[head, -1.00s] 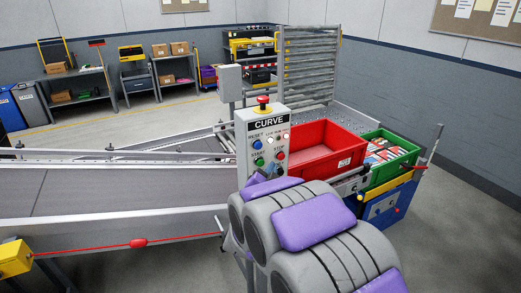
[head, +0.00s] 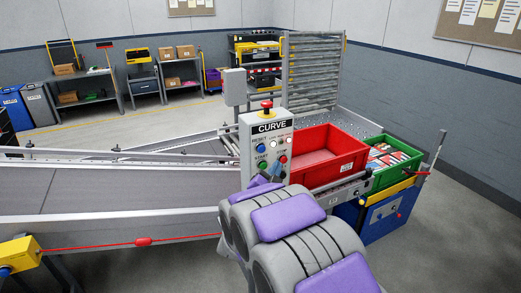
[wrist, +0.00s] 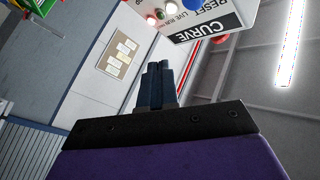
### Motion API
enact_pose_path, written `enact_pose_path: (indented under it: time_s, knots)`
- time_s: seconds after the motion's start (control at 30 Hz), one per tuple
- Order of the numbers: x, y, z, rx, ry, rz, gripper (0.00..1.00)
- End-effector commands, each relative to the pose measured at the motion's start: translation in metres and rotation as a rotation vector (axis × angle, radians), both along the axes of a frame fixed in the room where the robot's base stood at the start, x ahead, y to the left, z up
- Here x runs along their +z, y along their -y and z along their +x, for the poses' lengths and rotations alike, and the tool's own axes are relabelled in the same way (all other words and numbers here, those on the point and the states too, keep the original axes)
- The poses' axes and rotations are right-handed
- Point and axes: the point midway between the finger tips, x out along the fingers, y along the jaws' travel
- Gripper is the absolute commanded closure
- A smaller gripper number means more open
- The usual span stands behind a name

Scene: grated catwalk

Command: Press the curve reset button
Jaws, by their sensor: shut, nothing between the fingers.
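The grey control box labelled CURVE (head: 267,127) stands upright by the conveyor. Its blue button (head: 260,148), under the RESET label, shows at the left of the panel face. A green button (head: 262,165) is below it, and a red button (head: 283,159) is at the right. My gripper (head: 276,174) is in front of the lower panel, below the blue button; contact cannot be told. In the wrist view my gripper (wrist: 158,72) has its dark fingers shut together and empty.
A red mushroom button (head: 267,105) sits on top of the box. A red bin (head: 325,155) and a green bin (head: 390,165) stand to the right. The conveyor (head: 110,190) runs left, with a red pull cord (head: 143,241) along its front.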

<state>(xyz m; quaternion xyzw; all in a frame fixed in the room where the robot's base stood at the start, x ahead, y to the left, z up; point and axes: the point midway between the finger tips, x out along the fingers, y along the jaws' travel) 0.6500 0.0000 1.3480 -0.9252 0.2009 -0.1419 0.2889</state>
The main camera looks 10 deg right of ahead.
Motion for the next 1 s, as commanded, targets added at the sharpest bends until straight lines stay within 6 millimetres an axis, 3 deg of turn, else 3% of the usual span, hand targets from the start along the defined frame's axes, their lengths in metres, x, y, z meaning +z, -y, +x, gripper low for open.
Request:
enact_pose_path:
  time_s: [0.53,1.0]
  knots:
    - [0.0,-0.021,0.062,0.001,-0.002,0.001,1.0]
    - [0.0,-0.022,0.07,0.001,-0.002,0.001,1.0]
